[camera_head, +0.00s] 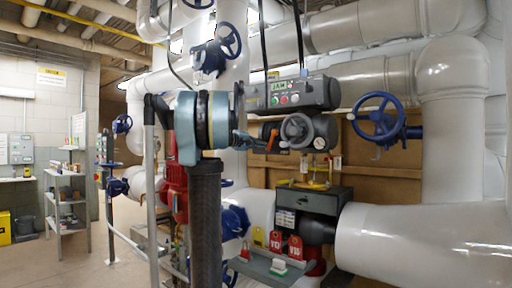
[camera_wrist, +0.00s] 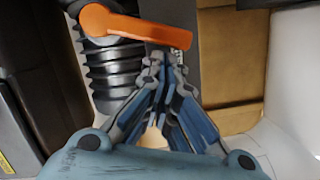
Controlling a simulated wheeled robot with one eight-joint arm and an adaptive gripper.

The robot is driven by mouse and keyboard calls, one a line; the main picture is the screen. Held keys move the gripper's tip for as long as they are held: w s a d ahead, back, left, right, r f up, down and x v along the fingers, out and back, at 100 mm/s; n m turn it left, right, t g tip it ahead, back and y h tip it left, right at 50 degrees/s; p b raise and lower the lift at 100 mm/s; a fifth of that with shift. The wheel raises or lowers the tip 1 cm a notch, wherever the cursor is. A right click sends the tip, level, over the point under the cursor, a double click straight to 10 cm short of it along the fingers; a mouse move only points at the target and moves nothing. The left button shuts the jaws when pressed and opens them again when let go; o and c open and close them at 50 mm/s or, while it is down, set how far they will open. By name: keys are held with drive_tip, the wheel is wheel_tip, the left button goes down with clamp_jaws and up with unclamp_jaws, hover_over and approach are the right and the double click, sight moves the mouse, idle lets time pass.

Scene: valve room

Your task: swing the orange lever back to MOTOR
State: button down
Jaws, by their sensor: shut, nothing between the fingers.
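The orange lever (camera_wrist: 140,27) lies across the top of the wrist view. Its round hub is at the left, above a ribbed grey part, and its free end points right and slightly down. My gripper (camera_wrist: 166,62) is shut and empty, with its fingertips just below the lever's free end. I cannot tell whether they touch it. In the head view the lever (camera_head: 271,140) shows small beside the grey handwheel (camera_head: 297,130) of the actuator, with my gripper (camera_head: 258,142) close at its left. No MOTOR marking is readable.
The grey actuator box (camera_head: 292,94) has a lit display reading JAM and coloured buttons. A blue handwheel (camera_head: 377,119) stands to the right. Red tags (camera_head: 295,247) and a yellow tag hang at a tray (camera_head: 262,268) below. Large white pipes (camera_head: 425,243) close off the right side.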

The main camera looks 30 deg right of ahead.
drive_tip(key=s+f+n, duration=0.1)
drive_tip(key=s+d+f+n, duration=0.1)
drive_tip(key=shift+s+f+n+h, duration=0.1)
drive_tip(key=shift+s+n+h, duration=0.05)
drive_tip(key=shift+n+h, duration=0.25)
idle(0.3)
drive_tip(key=shift+a, duration=0.1)
drive_tip(key=s+a, duration=0.1)
drive_tip(key=a, duration=0.9)
drive_tip(key=shift+s, duration=0.15)
drive_tip(key=s+a+f+y, duration=0.6)
drive_tip(key=s+a+f, duration=0.4)
drive_tip(key=f, duration=0.6)
drive_tip(key=s+a+f+y, duration=0.5)
drive_tip(key=s+a+f, duration=0.6)
drive_tip(key=f, duration=0.5)
drive_tip(key=s+a+f+y, duration=0.6)
drive_tip(key=s+a+f, duration=0.4)
drive_tip(key=a+f, duration=0.4)
wheel_tip(320, 180, down, 2)
drive_tip(key=shift+s+a+f+y, duration=0.2)
drive_tip(key=shift+y, duration=0.1)
